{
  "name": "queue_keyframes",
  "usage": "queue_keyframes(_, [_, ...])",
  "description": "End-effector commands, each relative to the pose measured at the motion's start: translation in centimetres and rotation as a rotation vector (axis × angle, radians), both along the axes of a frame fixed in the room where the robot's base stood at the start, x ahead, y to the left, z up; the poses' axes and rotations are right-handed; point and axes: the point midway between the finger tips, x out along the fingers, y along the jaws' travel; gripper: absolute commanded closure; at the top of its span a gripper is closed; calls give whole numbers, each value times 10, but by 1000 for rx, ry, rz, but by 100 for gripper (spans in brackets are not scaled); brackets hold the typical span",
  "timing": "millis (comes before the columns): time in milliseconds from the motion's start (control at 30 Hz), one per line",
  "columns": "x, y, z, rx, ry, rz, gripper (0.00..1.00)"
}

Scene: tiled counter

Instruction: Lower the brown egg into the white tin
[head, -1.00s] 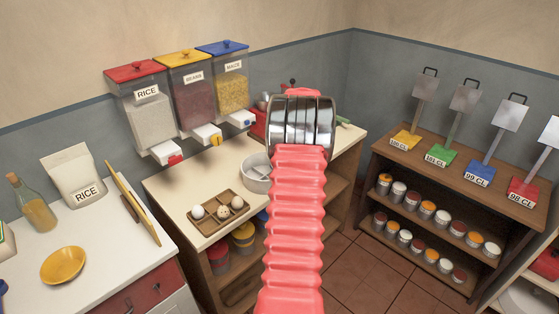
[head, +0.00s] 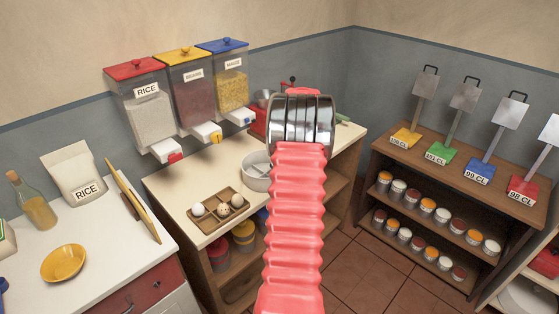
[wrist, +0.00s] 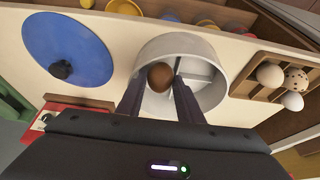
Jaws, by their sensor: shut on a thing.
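The brown egg (wrist: 160,77) is held between the two dark fingers of my gripper (wrist: 158,82) in the wrist view. The white tin (wrist: 208,102) is round and open, with a pale divider inside. The egg shows against the left part of the tin's opening; I cannot tell how far it is above or below the rim. In the head view the tin (head: 254,182) stands on the counter, partly hidden behind my arm. My gripper and the brown egg are hidden there.
A wooden egg tray (head: 213,226) with several compartments holds a white, a speckled and a beige egg beside the tin. A blue round disc with a dark knob (wrist: 66,48) lies on the tin's other side. Dispensers (head: 187,95) hang above the counter.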

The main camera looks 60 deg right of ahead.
Motion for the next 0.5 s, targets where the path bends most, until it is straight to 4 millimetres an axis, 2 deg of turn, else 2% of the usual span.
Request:
queue_keyframes(67, [0, 0, 0, 0, 0, 0, 74])
queue_keyframes(100, [0, 0, 0, 0, 0, 0, 64])
queue_keyframes(367, [0, 0, 0, -1, 0, 0, 46])
queue_keyframes(500, [0, 0, 0, -1, 0, 0, 45])
